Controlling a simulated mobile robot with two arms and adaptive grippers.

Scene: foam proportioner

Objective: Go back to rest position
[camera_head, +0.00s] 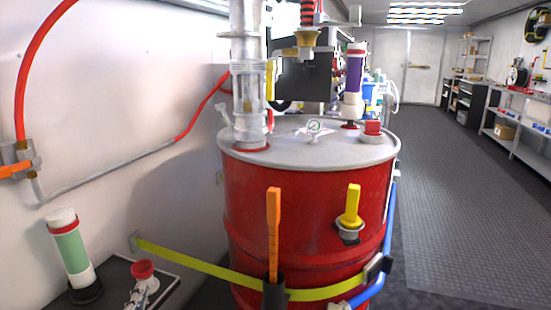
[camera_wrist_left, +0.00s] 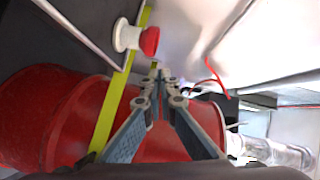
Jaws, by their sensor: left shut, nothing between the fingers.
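My left gripper (camera_wrist_left: 157,78) is shut and empty. In the left wrist view its fingers come together at the tips in front of the red drum (camera_wrist_left: 62,115). In the head view only part of the left gripper (camera_head: 139,292) shows at the lower left, beside the red-topped white fitting (camera_head: 143,268). That fitting (camera_wrist_left: 136,38) also shows just beyond the fingertips in the wrist view; contact cannot be told. My right gripper is not in view.
The large red drum (camera_head: 305,205) stands in the middle, crossed by a yellow-green strap (camera_head: 200,265). A green and white cylinder (camera_head: 72,248) stands on a dark surface at left. An orange handle (camera_head: 273,235) and yellow handle (camera_head: 351,205) are in front. Floor (camera_head: 455,200) at right is clear.

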